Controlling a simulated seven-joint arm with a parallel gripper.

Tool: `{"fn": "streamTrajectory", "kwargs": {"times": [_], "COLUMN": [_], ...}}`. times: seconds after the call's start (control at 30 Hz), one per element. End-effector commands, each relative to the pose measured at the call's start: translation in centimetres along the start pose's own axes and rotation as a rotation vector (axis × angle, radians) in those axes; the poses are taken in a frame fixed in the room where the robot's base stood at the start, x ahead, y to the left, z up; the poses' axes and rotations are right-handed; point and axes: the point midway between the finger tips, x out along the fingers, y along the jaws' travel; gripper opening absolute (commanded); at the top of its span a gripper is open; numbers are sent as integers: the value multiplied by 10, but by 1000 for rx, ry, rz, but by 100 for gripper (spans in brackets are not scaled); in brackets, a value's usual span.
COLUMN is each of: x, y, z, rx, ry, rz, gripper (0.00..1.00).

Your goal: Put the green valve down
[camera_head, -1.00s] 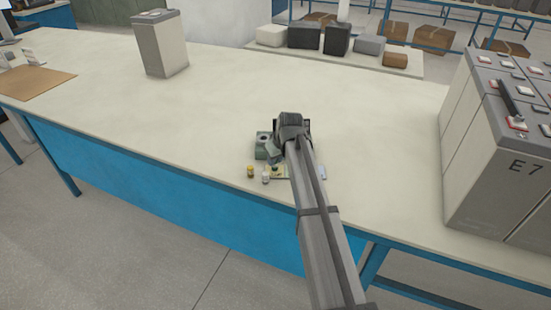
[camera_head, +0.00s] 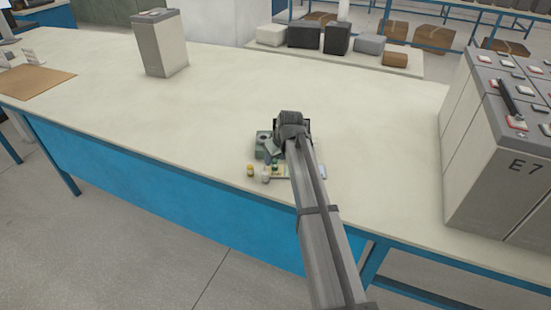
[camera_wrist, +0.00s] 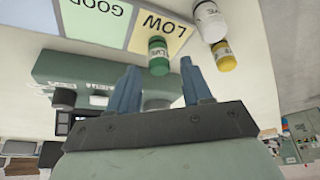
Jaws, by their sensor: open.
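The green valve (camera_wrist: 158,52) stands on the yellow LOW field (camera_wrist: 160,22) of a card, in the wrist view. It also shows small in the head view (camera_head: 275,167). My gripper (camera_wrist: 159,66) is open, with one blue finger on each side of the valve's line. The valve is at or just beyond the fingertips, with visible gaps to both fingers. In the head view my gripper (camera_head: 271,151) is low over the bench's front part and partly hides the card.
A white valve (camera_wrist: 209,22) and a yellow valve (camera_wrist: 223,56) stand beside the card. A grey-green device (camera_wrist: 85,68) with knobs is close to my fingers. Large grey battery cells (camera_head: 500,150) stand at the right. The bench middle (camera_head: 250,80) is clear.

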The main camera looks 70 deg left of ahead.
Motion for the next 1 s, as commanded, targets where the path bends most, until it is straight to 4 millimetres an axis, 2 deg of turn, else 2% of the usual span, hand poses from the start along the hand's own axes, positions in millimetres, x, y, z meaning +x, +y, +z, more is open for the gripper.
{"fn": "streamTrajectory", "kwargs": {"times": [0.4, 0.6, 0.8, 1.0], "x": [-72, -101, -115, -118], "y": [0, 0, 0, 0], "z": [1, 0, 0, 0], "rx": [0, 0, 0, 0], "ry": [1, 1, 0, -1], "rz": [1, 0, 0, 0], "gripper": [49, 49, 49, 49]}}
